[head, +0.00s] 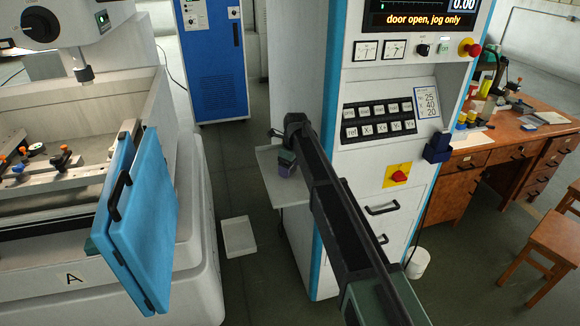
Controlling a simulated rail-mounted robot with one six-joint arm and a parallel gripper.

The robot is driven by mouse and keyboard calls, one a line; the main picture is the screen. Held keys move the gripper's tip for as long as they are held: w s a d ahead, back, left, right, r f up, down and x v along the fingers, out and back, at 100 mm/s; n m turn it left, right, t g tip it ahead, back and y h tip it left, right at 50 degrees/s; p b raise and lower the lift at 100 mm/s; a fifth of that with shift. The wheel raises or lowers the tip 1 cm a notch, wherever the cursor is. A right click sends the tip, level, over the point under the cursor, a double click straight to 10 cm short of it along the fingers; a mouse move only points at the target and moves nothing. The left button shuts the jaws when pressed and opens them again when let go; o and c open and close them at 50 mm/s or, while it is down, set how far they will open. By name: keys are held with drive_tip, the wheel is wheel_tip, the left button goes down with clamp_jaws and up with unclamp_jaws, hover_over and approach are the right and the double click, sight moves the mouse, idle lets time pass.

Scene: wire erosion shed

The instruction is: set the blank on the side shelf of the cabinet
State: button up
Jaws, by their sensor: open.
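The side shelf (268,166) is a pale tray-like ledge on the left side of the white cabinet (371,165). A small block, dark green above and purple below (287,168), sits on it beside the cabinet wall. It looks like the blank, but I cannot tell whether it is one piece or two stacked. My dark arm crosses in front of the cabinet from the lower right. My gripper (282,132) is at its far end, open, and appears above the block in the picture. The fingers are small and partly hidden, and I see nothing held between them.
The machine tank (70,110) stands at left with its blue door (140,215) swung open. A white tray (238,237) lies on the floor between tank and cabinet. A blue cabinet (215,60) stands behind. A cluttered wooden desk (470,158) and stools (550,240) are at right.

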sight(294, 169)
wheel_tip(294, 169, up, 12)
drive_tip(key=d+p, duration=0.1)
drive_tip(key=p, duration=1.1)
drive_tip(key=shift+s+d, duration=0.15)
drive_tip(key=shift+s, duration=0.2)
drive_tip(key=s+d+n, duration=0.7)
drive_tip(key=s, duration=0.5)
drive_tip(key=s+d+n, duration=0.8)
drive_tip(key=s, duration=0.5)
drive_tip(key=s+d+n+h, duration=0.1)
drive_tip(key=s+d+n, duration=0.6)
drive_tip(key=s, duration=0.6)
drive_tip(key=shift+d+n+g, duration=0.15)
drive_tip(key=shift+n+g, duration=0.15)
drive_tip(key=shift+n, duration=0.2)
